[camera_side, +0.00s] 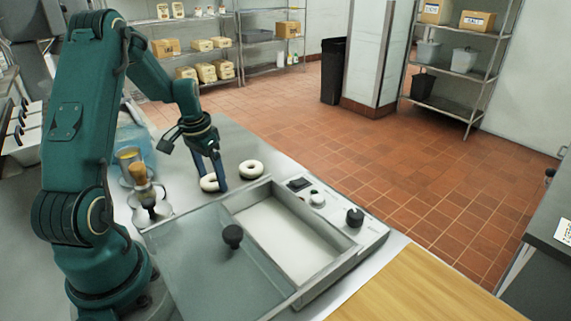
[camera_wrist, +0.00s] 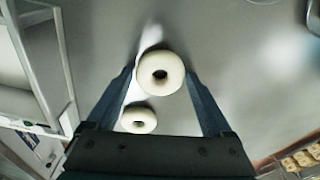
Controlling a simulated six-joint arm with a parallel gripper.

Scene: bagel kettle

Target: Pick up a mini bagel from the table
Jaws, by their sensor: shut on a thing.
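Two white ring-shaped mini bagels are in view. The nearer one (camera_side: 208,184) is between the two blue fingers of my gripper (camera_side: 213,181), which is shut on it. In the wrist view this bagel (camera_wrist: 160,87) fills the space between the fingertips (camera_wrist: 161,73), with a finger at each side. The second bagel (camera_side: 250,169) lies flat on the metal table, right of my gripper in the side view. It shows smaller, lower and slightly left in the wrist view (camera_wrist: 138,119). I cannot tell whether the held bagel touches the table.
A metal kettle (camera_side: 352,240) stands close in front, with an open basin of pale liquid (camera_side: 284,240), knobs (camera_side: 354,217) and a flat lid with a black handle (camera_side: 232,236). Containers with a brush (camera_side: 138,173) stand left of my gripper. Clear metal table (camera_side: 240,145) lies behind the bagels.

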